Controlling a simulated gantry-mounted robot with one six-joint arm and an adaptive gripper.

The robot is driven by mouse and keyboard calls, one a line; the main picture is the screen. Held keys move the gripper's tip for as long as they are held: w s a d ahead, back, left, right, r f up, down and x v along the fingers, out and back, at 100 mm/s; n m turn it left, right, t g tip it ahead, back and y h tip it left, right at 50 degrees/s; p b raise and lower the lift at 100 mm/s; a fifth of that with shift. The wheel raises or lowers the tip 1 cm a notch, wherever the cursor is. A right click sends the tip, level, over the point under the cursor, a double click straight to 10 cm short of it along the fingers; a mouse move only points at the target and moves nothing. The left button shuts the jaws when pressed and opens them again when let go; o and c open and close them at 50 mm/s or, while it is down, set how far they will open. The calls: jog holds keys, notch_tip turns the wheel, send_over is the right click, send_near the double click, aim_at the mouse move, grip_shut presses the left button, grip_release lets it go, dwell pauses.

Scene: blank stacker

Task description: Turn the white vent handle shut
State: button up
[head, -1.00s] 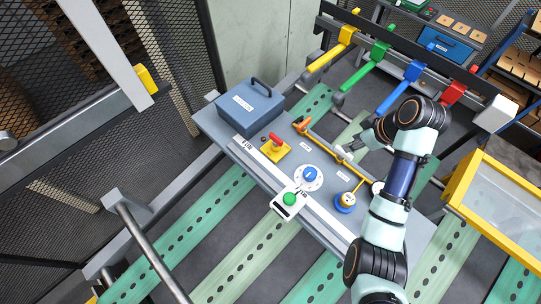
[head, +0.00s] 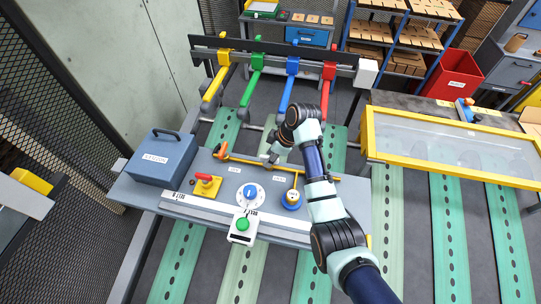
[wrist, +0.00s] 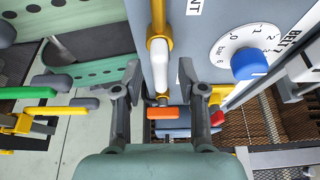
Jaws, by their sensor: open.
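In the wrist view the white vent handle (wrist: 158,65) stands out from the yellow pipe (wrist: 156,18), roughly in line with it in the picture. A partly cut-off label ending in "NT" lies beside it. My gripper (wrist: 159,78) is open, with one finger on each side of the handle; I cannot tell whether either touches it. In the head view my gripper (head: 270,159) is over the back edge of the grey panel (head: 190,211), by the yellow pipe (head: 245,161). The handle is hard to make out there.
An orange handle (head: 219,151) is at the pipe's left end. Coloured arms (head: 252,82) stand behind.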

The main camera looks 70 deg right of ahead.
grip_shut()
jog(key=shift+r+m+p, duration=0.1)
jog(key=shift+m+p, duration=0.2)
jog(key=shift+p, duration=0.1)
jog(key=shift+a+r+m+h+p, duration=0.1)
jog(key=shift+m+h+p, duration=0.2)
jog(key=shift+m+p, duration=0.25)
jog(key=m+h+p, duration=0.1)
jog(key=m+p, duration=0.2)
jog(key=shift+a, duration=0.1)
jog(key=m+h, duration=0.1)
jog(key=m, duration=0.2)
jog(key=shift+g+p, duration=0.3)
jog(key=shift+p, duration=0.1)
jog(key=m, duration=0.2)
jog(key=m+h, duration=0.1)
jog(key=shift+w+m+g+h, duration=0.15)
jog(key=shift+m+g+h, duration=0.15)
jog(key=shift+m+g, duration=0.1)
jog(key=m+g, duration=0.1)
jog(key=m, duration=0.2)
jog(key=m+g+h, duration=0.1)
jog(key=m, duration=0.2)
jog(key=shift+a, duration=0.1)
jog(key=shift+m, duration=0.35)
